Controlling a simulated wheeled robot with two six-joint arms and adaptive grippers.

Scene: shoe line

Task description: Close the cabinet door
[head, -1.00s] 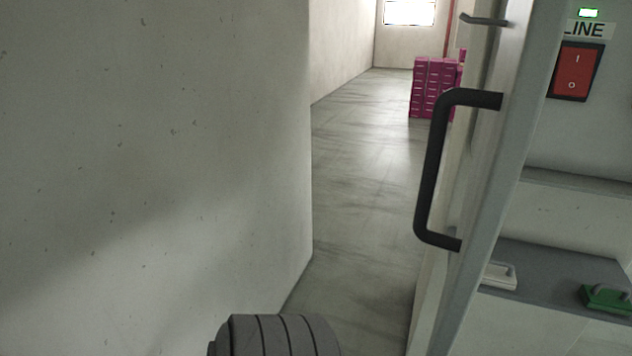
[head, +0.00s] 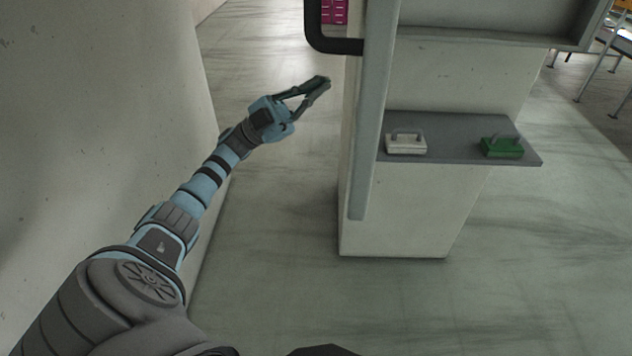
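The cabinet door (head: 372,130) stands open and shows nearly edge-on as a tall pale grey panel in the middle of the head view. Its black bar handle (head: 335,46) sticks out to the left near the top edge, and its upper part is cut off. My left gripper (head: 323,82) is below and a little left of the handle, apart from it. Its fingers come together at the tips, with nothing between them. The cabinet's interior is mostly out of view at the top right. My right gripper is not in view.
A grey shelf (head: 460,150) right of the door holds a white block with a handle (head: 406,143) and a green one (head: 502,147). A pale wall (head: 90,120) stands close on the left. Open floor (head: 270,270) lies between. Magenta boxes (head: 335,10) show behind the handle.

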